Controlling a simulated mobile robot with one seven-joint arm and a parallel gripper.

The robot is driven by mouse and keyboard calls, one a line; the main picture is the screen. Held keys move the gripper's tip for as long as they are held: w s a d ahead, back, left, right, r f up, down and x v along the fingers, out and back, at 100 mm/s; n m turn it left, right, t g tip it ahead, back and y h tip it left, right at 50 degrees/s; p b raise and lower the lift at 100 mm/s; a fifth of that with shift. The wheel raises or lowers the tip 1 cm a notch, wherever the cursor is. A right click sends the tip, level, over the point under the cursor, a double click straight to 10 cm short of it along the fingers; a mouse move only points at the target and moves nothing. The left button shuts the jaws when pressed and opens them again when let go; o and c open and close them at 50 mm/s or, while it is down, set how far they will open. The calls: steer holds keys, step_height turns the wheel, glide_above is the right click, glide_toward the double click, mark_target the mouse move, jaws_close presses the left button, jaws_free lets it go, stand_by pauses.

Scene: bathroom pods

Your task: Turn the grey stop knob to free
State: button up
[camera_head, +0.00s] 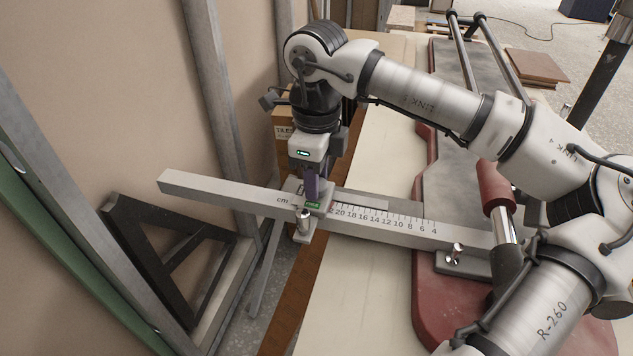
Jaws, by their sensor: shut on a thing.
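A grey stop block (298,188) sits on the long grey rail (225,192), which carries a printed cm scale. My gripper (312,190) points down onto the top of the block and is shut on the grey stop knob, which is mostly hidden between the fingers. A small green label (313,205) shows on the block just in front of the fingers; its lettering is too small to read. I cannot tell the knob's exact angle.
The rail runs over a pale bench top (362,285) to a red-edged grey machine bed (425,300) at the right. A second metal post (455,254) stands near that end. A wall with grey uprights (222,90) and a black triangular bracket (165,262) are at the left.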

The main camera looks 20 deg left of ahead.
steer(key=shift+n+b, duration=0.55)
steer(key=shift+n, duration=1.15)
steer(key=o, duration=1)
steer(key=shift+r, duration=0.1)
step_height(320, 180, up, 14)
